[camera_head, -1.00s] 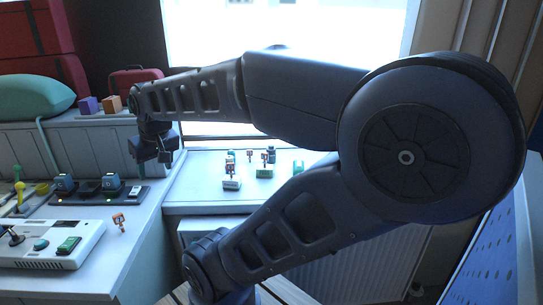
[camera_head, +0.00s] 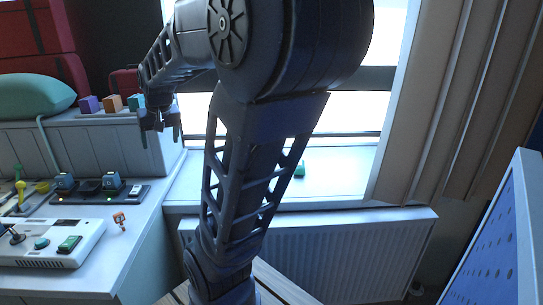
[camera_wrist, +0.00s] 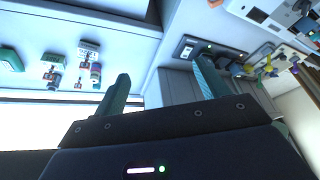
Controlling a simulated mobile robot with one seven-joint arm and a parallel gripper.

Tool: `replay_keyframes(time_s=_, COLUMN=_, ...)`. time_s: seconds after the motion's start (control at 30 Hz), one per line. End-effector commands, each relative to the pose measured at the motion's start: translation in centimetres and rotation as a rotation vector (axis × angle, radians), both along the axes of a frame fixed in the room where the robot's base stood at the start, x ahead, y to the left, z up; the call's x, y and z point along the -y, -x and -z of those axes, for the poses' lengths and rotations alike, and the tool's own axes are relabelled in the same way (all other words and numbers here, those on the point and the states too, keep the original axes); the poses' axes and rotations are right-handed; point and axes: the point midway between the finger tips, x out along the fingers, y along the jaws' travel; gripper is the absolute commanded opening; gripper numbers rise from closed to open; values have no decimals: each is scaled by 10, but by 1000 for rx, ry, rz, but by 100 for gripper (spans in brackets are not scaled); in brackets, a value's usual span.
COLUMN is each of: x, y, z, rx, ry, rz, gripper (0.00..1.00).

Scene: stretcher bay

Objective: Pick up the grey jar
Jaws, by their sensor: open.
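I cannot make out the grey jar for certain. In the wrist view, several small things stand on the white window sill at the left, among them a small dark jar-like cylinder (camera_wrist: 95,73) that may be it. In the head view my arm hides most of that sill. My gripper (camera_head: 160,137) is open and empty, pointing down above the left counter's inner corner. Its two fingers also show in the wrist view (camera_wrist: 162,72), with nothing between them and apart from the sill things.
A green thing (camera_head: 300,169) shows on the sill (camera_head: 340,178). The left counter holds a white control box (camera_head: 45,243), a dark switch panel (camera_head: 100,192) and a small orange figure (camera_head: 119,219). Purple (camera_head: 89,104) and orange (camera_head: 113,103) cubes lie on the ledge. A blue perforated panel (camera_head: 500,240) stands right.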

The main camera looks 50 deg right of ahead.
Motion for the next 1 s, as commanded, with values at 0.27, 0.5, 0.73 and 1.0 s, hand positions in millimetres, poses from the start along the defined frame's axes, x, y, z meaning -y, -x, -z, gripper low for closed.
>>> replay_keyframes(time_s=0.27, x=77, y=-68, z=2, rx=-5, ry=-23, rz=174, gripper=74)
replay_keyframes(time_s=0.5, x=157, y=-116, z=16, rx=-6, ry=-33, rz=322, gripper=74)
replay_keyframes(time_s=0.73, x=245, y=-149, z=41, rx=-7, ry=-34, rz=464, gripper=74)
replay_keyframes(time_s=1.0, x=356, y=-166, z=84, rx=-11, ry=-23, rz=629, gripper=74)
